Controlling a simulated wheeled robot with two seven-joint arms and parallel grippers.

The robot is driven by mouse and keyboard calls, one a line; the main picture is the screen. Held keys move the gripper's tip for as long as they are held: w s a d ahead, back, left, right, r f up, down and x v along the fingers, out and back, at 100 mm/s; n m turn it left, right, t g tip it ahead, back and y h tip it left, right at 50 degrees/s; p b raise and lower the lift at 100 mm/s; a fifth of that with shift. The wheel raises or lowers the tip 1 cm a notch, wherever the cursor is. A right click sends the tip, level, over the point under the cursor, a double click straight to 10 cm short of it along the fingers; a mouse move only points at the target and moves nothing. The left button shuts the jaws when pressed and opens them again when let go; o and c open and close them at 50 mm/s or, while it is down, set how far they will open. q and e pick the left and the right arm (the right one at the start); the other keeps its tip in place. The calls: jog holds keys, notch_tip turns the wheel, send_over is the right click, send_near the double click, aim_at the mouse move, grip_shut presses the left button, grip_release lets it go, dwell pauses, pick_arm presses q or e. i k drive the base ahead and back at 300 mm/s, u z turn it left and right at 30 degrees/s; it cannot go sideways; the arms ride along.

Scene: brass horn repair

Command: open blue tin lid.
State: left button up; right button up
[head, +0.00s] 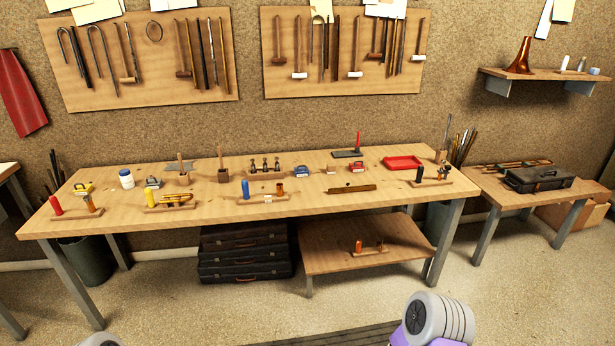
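A small blue tin (302,171) sits near the middle of the long workbench, behind the wooden block with the blue cylinder. A second small blue-grey tin-like object (153,183) sits on the left part of the bench. Both are too small to tell the state of a lid, or which one the task means. Neither gripper shows in the head view. Only rounded grey parts of my arms show at the bottom edge, well short of the bench.
The workbench (225,211) also holds a yellow tin (83,187), a red tin (357,166), a white jar (126,179), a red tray (402,163) and several wooden tool stands. Black cases (245,252) and a low shelf (340,262) are below. Floor in front is mostly open.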

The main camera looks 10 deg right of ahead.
aim_at(301, 168)
jog(key=z, duration=1.1)
jog(key=i, duration=1.9)
jog(key=u, duration=1.3)
jog(key=i, duration=0.75)
jog(key=u, duration=0.85)
